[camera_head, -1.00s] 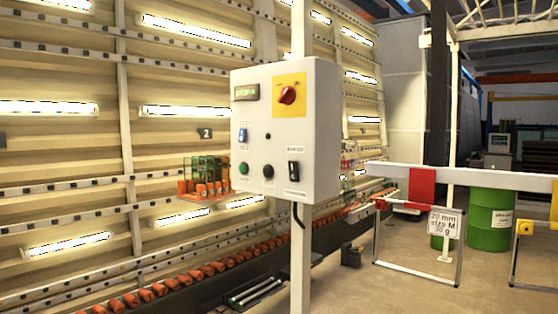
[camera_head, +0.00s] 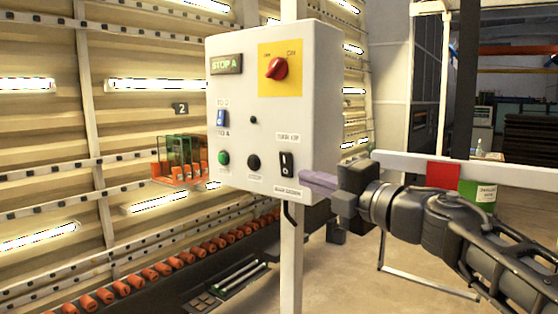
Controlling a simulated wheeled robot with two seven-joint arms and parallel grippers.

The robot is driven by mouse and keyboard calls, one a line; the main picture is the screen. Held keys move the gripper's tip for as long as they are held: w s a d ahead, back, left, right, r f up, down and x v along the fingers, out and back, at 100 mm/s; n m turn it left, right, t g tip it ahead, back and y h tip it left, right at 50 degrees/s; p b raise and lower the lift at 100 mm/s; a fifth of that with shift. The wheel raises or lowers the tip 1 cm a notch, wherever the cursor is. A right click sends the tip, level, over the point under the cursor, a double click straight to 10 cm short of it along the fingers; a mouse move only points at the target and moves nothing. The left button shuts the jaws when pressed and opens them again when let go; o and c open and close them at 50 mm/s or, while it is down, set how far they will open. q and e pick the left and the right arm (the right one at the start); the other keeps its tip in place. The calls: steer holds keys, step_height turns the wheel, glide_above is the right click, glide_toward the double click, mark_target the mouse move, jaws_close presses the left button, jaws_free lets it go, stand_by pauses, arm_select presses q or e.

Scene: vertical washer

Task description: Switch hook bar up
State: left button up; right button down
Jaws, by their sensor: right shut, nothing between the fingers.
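A white control box (camera_head: 308,100) on a post stands in the middle of the head view. At the lower right of its front is a black rocker switch (camera_head: 286,163), with a small label above it and another label (camera_head: 290,191) below it; the label text is too small to read surely. My right gripper (camera_head: 312,180) comes in from the right. It is shut and empty, with its fingertips close to the box's lower right edge, right of and slightly below the black switch. I cannot tell whether the fingertips touch the box. My left gripper is not in view.
The box also carries a red knob (camera_head: 277,68) on a yellow plate, a display (camera_head: 226,64), a blue switch (camera_head: 221,118), a green button (camera_head: 224,158) and a black button (camera_head: 254,163). A white barrier rail (camera_head: 520,178) runs behind my right arm.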

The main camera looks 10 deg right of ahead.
mark_target(288, 162)
steer(key=shift+s, duration=0.1)
steer(key=shift+a, duration=0.1)
steer(key=shift+w+a+r+p, duration=0.2)
steer(key=shift+w+p, duration=0.25)
steer(key=shift+w, duration=1.5)
steer(key=shift+w+a+r+p, duration=0.2)
steer(key=shift+w+p, duration=0.3)
steer(key=shift+w, duration=1.4)
steer(key=shift+w+a+r+p, duration=0.15)
steer(key=shift+w+p, duration=0.3)
steer(key=shift+w, duration=1.5)
steer(key=shift+s, duration=0.1)
